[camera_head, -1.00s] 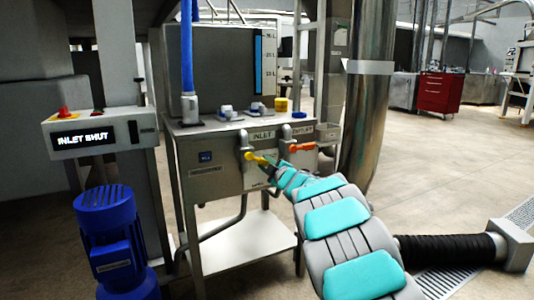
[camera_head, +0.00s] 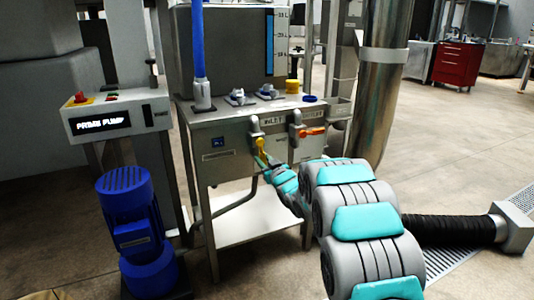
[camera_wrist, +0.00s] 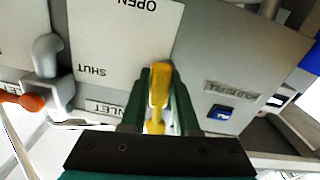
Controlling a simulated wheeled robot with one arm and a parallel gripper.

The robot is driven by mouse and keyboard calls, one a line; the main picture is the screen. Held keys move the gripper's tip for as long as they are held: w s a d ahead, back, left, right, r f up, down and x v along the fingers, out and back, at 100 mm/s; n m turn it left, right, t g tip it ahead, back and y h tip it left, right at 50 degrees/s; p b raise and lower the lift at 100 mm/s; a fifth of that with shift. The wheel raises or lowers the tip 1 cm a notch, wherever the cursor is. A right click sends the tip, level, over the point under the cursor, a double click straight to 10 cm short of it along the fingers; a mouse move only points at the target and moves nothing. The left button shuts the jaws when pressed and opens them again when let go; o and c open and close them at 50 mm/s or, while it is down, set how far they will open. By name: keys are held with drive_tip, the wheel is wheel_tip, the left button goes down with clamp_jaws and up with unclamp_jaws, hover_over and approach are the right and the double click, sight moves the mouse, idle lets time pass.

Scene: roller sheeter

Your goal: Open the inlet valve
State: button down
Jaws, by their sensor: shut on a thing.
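The inlet valve's yellow handle (camera_head: 260,145) is on the front panel of the steel cabinet, below the INLET label, and hangs nearly straight down. In the wrist view the yellow handle (camera_wrist: 160,84) lies between the green fingers of my gripper (camera_wrist: 157,90), which is shut on it. In the head view my gripper (camera_head: 265,161) reaches the handle from the lower right and partly hides it. A white plate (camera_wrist: 122,45) marked OPEN and SHUT shows upside down behind the handle. The control box display (camera_head: 103,122) reads PRIME PUMP.
The outlet valve's orange handle (camera_head: 312,131) points right, close beside the inlet. A blue pump motor (camera_head: 130,215) stands at front left. A blue hose (camera_head: 200,50) rises from the cabinet top. A steel column (camera_head: 375,90) stands to the right. Open floor lies beyond it.

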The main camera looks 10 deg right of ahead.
drive_tip(key=shift+s+a+m+p, duration=0.15)
drive_tip(key=shift+a+m+p, duration=0.35)
drive_tip(key=shift+m, duration=0.4)
drive_tip(key=shift+a+f, duration=0.1)
drive_tip(key=c, duration=0.7)
unclamp_jaws()
drive_tip(key=shift+o, duration=0.2)
drive_tip(key=shift+s, duration=0.1)
drive_tip(key=v, duration=0.7)
drive_tip(key=shift+s+b, duration=0.3)
drive_tip(key=shift+b, duration=0.1)
